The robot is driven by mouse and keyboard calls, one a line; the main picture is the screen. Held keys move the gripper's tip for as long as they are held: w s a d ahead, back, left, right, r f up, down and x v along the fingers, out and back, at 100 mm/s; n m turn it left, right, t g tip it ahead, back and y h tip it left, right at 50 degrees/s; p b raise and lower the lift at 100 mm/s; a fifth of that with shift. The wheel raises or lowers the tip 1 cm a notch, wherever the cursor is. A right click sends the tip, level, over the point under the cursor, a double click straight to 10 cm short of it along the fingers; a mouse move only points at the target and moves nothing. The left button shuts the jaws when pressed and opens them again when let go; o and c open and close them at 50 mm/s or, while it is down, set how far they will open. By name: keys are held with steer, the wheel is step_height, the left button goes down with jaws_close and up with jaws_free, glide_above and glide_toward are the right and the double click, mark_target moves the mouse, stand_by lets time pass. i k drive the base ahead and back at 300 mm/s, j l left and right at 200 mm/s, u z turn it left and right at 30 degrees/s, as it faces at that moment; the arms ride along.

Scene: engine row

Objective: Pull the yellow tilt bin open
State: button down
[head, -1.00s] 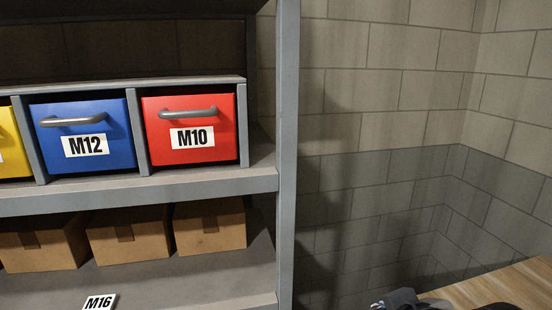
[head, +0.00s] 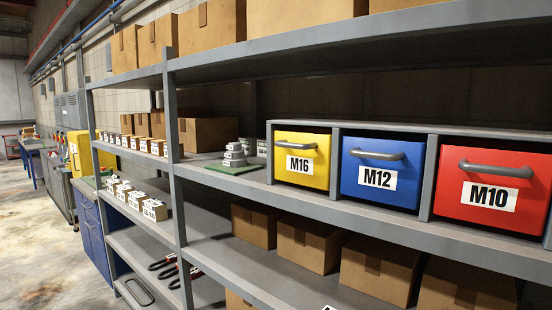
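The yellow tilt bin (head: 301,169), labelled M16, sits at the left end of a grey three-bin frame on the middle shelf. A grey bar handle (head: 296,145) runs across its upper front. Its front looks upright and flush in the frame, so it appears closed. The blue bin (head: 381,179), labelled M12, is right beside it, and the red bin (head: 488,194), labelled M10, is at the right end. My gripper is not in view.
A green mat (head: 233,167) with grey parts lies left of the bins. Cardboard boxes (head: 308,247) fill the shelf below, and more stand above. A grey rack post (head: 175,170) stands further left. Open concrete floor (head: 50,250) lies at the left.

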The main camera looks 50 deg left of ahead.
mark_target(302, 156)
steer(key=u, duration=1.65)
